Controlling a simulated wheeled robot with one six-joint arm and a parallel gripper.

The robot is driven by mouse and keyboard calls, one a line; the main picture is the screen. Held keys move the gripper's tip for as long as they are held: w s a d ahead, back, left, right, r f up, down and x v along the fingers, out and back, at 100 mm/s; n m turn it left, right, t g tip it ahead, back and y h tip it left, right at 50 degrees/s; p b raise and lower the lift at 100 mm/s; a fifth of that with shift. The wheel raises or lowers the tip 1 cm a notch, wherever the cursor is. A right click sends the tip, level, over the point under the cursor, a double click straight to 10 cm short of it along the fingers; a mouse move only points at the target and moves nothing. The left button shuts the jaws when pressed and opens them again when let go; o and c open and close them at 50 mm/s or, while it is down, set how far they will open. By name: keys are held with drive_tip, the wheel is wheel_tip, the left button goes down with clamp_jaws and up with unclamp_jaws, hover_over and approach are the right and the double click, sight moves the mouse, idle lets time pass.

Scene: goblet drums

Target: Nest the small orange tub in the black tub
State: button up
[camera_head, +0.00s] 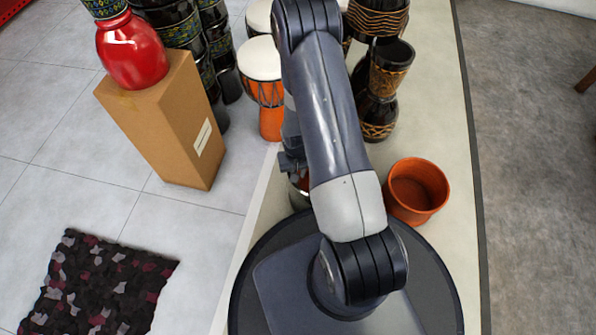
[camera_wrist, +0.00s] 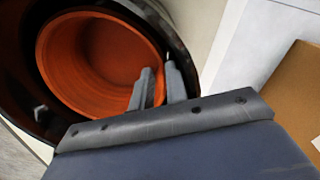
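The small orange tub (camera_wrist: 85,60) shows in the wrist view, within the outline of the round black tub (camera_wrist: 22,75). A dark ring of the black tub shows around it. Whether the orange tub rests on the bottom cannot be seen. My gripper (camera_wrist: 160,82) has one finger inside the orange tub and one outside, with orange wall filling the narrow gap between them. In the head view my gripper (camera_head: 291,163) is partly hidden by my arm, and only a sliver of the orange tub (camera_head: 303,183) shows there.
A larger orange tub (camera_head: 403,200) stands right of my arm on the pale table (camera_head: 445,110). Goblet drums, among them an orange one (camera_head: 270,105) and a carved dark one (camera_head: 383,85), stand behind. A cardboard box (camera_head: 170,125) with a red drum (camera_head: 133,50) is at left.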

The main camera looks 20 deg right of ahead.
drive_tip(key=o, duration=0.3)
wheel_tip(320, 180, up, 11)
drive_tip(key=p, duration=0.5)
drive_tip(key=shift+a, duration=0.15)
drive_tip(key=shift+f, duration=0.15)
wheel_tip(320, 180, down, 11)
drive_tip(key=b, duration=0.5)
drive_tip(key=shift+f, duration=0.15)
wheel_tip(320, 180, up, 4)
drive_tip(key=shift+f, duration=0.1)
drive_tip(key=shift+r+p, duration=0.35)
